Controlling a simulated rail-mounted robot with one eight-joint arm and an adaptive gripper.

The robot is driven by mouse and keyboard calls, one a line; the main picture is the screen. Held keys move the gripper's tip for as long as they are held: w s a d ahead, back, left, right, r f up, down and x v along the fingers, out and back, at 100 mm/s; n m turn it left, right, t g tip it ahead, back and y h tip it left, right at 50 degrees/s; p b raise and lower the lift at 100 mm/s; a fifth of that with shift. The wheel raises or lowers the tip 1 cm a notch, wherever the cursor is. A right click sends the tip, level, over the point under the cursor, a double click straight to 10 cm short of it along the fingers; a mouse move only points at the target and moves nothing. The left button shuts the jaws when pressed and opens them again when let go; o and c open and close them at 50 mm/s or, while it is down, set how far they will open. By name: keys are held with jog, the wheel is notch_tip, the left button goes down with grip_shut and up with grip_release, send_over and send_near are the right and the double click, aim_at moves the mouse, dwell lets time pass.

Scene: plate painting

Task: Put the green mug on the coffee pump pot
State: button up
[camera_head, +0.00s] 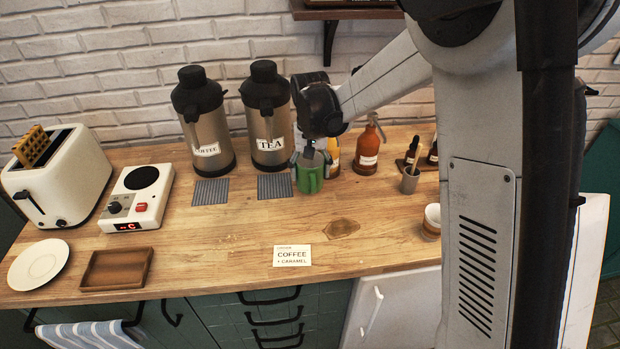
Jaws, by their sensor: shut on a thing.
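The green mug (310,176) is in the middle of the wooden counter, right of the tea pump pot's grey mat. My gripper (311,156) is over it and shut on it. Whether the mug touches the counter I cannot tell. The coffee pump pot (206,125) is a steel and black pot labelled COFFEE, at the back left of the mug. Its grey ribbed mat (210,192) lies in front of it and is empty.
The tea pump pot (266,120) stands between the coffee pot and my gripper, with an empty mat (274,186) in front. An orange bottle (369,150) and a small cup of tools (409,182) stand to the right. An order card (292,256) lies at the front; the counter's middle is clear.

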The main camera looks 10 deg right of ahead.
jog(key=shift+f, duration=1.5)
jog(key=shift+f, duration=0.2)
jog(key=o, duration=1.5)
jog(key=shift+c, duration=0.2)
jog(key=shift+r, duration=0.1)
notch_tip(320, 180, up, 7)
jog(key=shift+r, duration=0.1)
jog(key=shift+c, duration=0.5)
jog(key=shift+r, duration=0.25)
jog(key=c, duration=1.6)
